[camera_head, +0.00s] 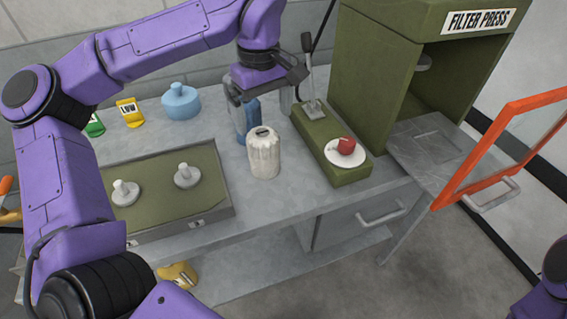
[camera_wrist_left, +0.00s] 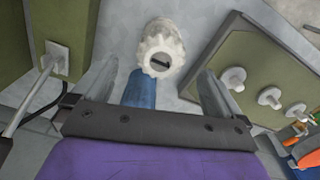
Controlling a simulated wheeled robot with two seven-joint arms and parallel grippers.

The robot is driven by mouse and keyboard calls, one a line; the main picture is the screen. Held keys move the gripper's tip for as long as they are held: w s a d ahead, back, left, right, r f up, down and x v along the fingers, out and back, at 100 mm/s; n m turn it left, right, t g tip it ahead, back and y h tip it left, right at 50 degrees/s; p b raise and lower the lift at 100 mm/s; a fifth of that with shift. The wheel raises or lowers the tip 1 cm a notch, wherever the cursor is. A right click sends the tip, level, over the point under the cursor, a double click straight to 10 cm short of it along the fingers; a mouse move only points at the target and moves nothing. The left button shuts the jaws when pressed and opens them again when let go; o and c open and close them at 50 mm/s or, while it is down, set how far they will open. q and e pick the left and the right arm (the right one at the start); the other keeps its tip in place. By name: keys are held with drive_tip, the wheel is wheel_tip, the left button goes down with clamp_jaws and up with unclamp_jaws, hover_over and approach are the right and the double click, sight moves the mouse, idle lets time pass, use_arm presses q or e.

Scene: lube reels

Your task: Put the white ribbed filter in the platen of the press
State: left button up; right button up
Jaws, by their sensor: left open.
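The white ribbed filter (camera_head: 264,155) stands upright on the grey bench, with a dark slot in its top; it also shows in the left wrist view (camera_wrist_left: 159,52). My left gripper (camera_head: 265,104) is open above and behind it, pointing down. In the left wrist view the filter lies between and just beyond the fingertips (camera_wrist_left: 157,68), and I see no contact. The green filter press (camera_head: 385,65) stands at the right with its front open. A grey plate (camera_head: 432,142), apparently the platen, sits at its opening with nothing on it. My right gripper is out of view.
An orange-framed door (camera_head: 500,125) stands open right of the plate. A green lever base (camera_head: 318,140) with a red piece on a white disc (camera_head: 346,155) lies between filter and press. A blue item (camera_head: 246,122) stands behind the filter. A green tray (camera_head: 155,180) holds grey knobbed pieces.

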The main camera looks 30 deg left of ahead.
sight(265, 161)
use_arm(q)
wheel_tip(265, 161, down, 11)
drive_tip(key=shift+a+r, duration=0.15)
drive_tip(key=shift+r, duration=0.15)
drive_tip(key=c, duration=1.2)
